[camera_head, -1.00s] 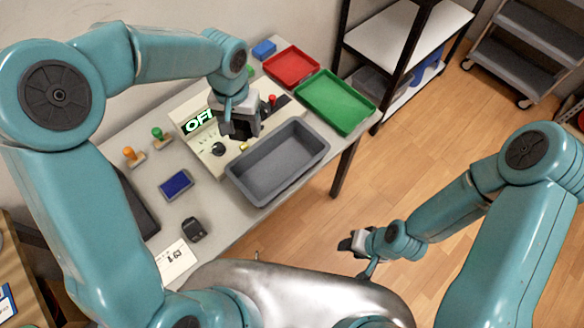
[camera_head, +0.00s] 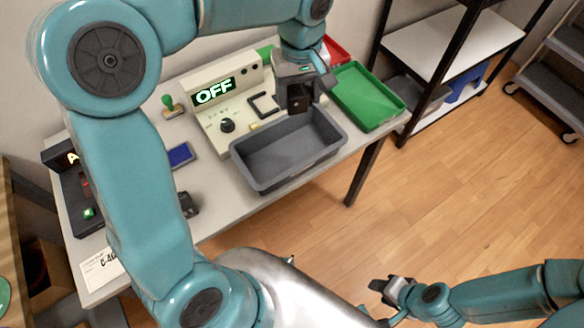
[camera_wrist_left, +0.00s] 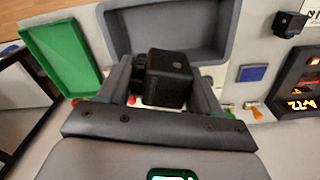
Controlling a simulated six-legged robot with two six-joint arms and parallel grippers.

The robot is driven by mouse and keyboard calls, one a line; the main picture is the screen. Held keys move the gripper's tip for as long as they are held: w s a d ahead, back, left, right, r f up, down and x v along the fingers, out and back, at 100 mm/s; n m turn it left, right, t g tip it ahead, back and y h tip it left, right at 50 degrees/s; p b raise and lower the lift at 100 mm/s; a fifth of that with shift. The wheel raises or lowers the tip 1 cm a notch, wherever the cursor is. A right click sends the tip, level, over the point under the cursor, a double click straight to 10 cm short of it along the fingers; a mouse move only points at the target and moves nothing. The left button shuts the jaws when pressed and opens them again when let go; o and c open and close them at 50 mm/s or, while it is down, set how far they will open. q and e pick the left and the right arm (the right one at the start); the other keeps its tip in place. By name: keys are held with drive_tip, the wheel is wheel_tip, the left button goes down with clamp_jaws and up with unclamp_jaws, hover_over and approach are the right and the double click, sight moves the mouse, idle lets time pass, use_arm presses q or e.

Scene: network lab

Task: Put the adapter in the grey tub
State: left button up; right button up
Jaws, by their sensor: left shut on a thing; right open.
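The adapter is a black block (camera_wrist_left: 168,78) held between the two fingers of my left gripper (camera_wrist_left: 165,90) in the left wrist view. In the head view my left gripper (camera_head: 300,100) points down by the far edge of the grey tub, towards its right end. The grey tub (camera_head: 262,184) stands on the table's front edge, and its visible inside looks empty. It also shows in the left wrist view (camera_wrist_left: 222,20), beyond the adapter. My right gripper (camera_head: 382,287) is open and empty, low over the floor, away from the table.
A control panel reading OFF (camera_head: 215,92) stands behind the tub. A blue pad (camera_head: 180,155), a green-handled stamp (camera_head: 171,106) and another small black object (camera_head: 188,205) lie to the left.

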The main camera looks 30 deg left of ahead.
use_arm(q)
drive_tip(key=n, duration=0.1)
drive_tip(key=a+n+b, duration=0.1)
drive_tip(key=s+n, duration=0.1)
drive_tip(key=shift+a+f+b, duration=0.25)
drive_tip(key=shift+b, duration=0.05)
drive_tip(key=b, duration=0.2)
hover_over(289, 157)
drive_tip(key=shift+n, duration=0.3)
wheel_tip(289, 157, down, 15)
drive_tip(key=shift+r, duration=0.2)
drive_tip(key=shift+f, duration=2.35)
use_arm(e)
wheel_tip(289, 157, down, 5)
drive_tip(key=shift+d+f, duration=0.1)
drive_tip(key=shift+f, duration=0.05)
drive_tip(key=shift+f, duration=0.1)
use_arm(q)
drive_tip(key=shift+f, duration=0.15)
drive_tip(key=o, duration=1.2)
drive_tip(key=shift+c, duration=0.2)
use_arm(e)
drive_tip(key=shift+f, duration=0.1)
